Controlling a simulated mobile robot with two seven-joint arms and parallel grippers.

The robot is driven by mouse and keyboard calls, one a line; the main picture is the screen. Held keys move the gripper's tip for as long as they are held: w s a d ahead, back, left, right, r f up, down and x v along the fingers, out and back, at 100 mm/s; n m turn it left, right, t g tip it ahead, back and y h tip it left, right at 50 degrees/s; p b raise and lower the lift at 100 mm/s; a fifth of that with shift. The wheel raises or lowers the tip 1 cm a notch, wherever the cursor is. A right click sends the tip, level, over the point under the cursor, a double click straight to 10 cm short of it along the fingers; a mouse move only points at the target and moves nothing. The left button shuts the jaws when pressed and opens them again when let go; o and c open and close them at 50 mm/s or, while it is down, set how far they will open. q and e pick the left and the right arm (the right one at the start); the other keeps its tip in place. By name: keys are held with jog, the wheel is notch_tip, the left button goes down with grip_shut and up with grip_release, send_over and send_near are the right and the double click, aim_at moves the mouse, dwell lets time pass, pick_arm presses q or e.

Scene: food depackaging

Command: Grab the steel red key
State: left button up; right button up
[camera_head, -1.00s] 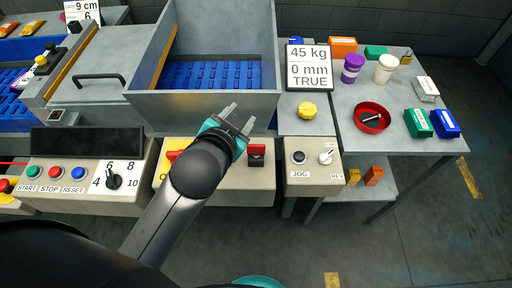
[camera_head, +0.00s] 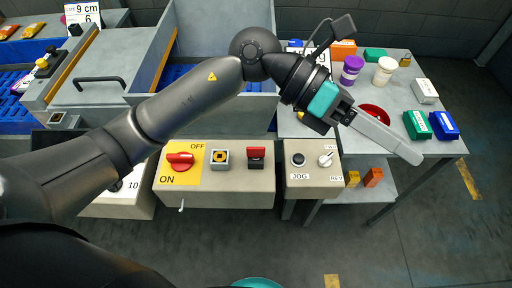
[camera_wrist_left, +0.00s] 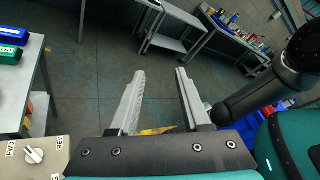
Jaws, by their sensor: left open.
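I cannot make out a steel red key for certain. A red dish (camera_head: 376,109) stands on the right-hand table, mostly hidden behind my left gripper. A red switch-like piece (camera_head: 256,153) sits on the front control panel, left of my gripper. My left gripper (camera_head: 412,154) reaches out past the dish, its fingers over the table's front edge, pointing down to the right. In the left wrist view its two fingers (camera_wrist_left: 160,74) are apart with nothing between them. My right gripper is not in view.
Green (camera_head: 417,125) and blue (camera_head: 445,125) boxes stand right of the gripper. A purple jar (camera_head: 351,69) and a white jar (camera_head: 385,70) stand behind it. The jog panel (camera_head: 313,177) is at front left. The floor at right is open.

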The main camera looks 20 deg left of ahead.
pick_arm(q)
jog(key=w+a+f+m+y, duration=0.2)
jog(key=a+f+y, duration=0.4)
jog(key=t+y, duration=0.3)
jog(key=y, duration=0.5)
send_over(256, 147)
notch_tip(256, 147, down, 3)
jog(key=f, duration=0.6)
jog(key=s+f, duration=0.1)
jog(key=f, duration=0.2)
jog(key=shift+d+f, duration=0.1)
jog(key=shift+d, duration=0.05)
jog(key=shift+w+f, duration=0.2)
jog(key=shift+f, duration=1.15)
jog(key=shift+w+f, duration=0.15)
jog(key=shift+f, duration=1.2)
jog(key=shift+c, duration=0.3)
jog(key=shift+a, duration=0.2)
grip_shut()
